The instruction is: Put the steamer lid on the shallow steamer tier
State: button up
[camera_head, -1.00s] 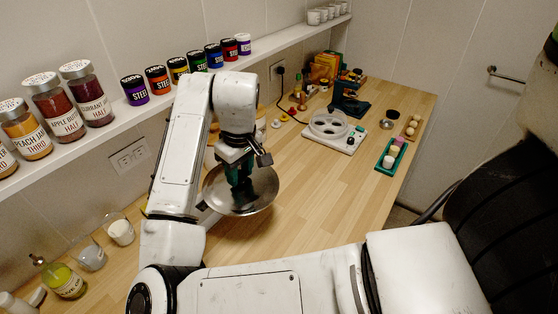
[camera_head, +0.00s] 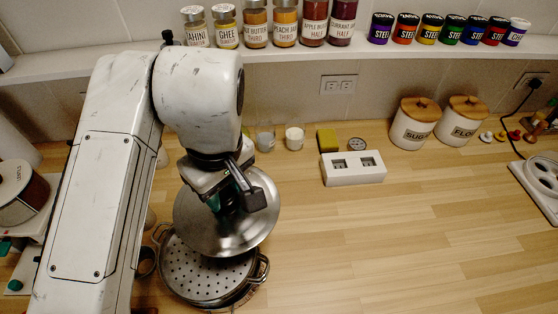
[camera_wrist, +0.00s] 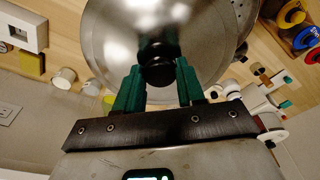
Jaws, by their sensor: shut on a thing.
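The steamer lid (camera_head: 252,232) is a round, shiny steel lid with a black knob (camera_wrist: 158,70). My gripper (camera_wrist: 158,84) is shut on that knob with its green fingers, and the lid also fills the top of the wrist view (camera_wrist: 115,40). In the head view the arm hides the knob and part of the lid. The shallow steamer tier (camera_head: 190,273) is a steel pan with a perforated bottom and side handles, on the counter below the lid. The lid appears held above and behind it, overlapping its far part in view; the exact gap cannot be told.
A white box with square openings (camera_head: 352,176), small cups (camera_head: 294,138) and flour and sugar canisters (camera_head: 463,119) stand along the wall. A shelf of jars (camera_head: 285,24) runs above.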

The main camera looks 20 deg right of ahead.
aim_at(197, 232)
jog(key=shift+n, duration=0.6)
jog(key=s+a, duration=0.1)
jog(key=a, duration=0.2)
jog(key=s+a, duration=0.1)
jog(key=a, duration=0.1)
jog(key=shift+s+a+r, duration=0.3)
jog(key=shift+s+r, duration=0.05)
jog(key=shift+s+a+f, duration=0.1)
jog(key=shift+s+a, duration=0.1)
jog(key=shift+a, duration=0.1)
notch_tip(197, 232, down, 5)
jog(key=b, duration=0.4)
jog(key=shift+b, duration=0.4)
jog(key=shift+f, duration=0.7)
jog(key=shift+d, duration=0.1)
jog(key=shift+f, duration=0.6)
dwell(0.5)
jog(key=o, duration=1.2)
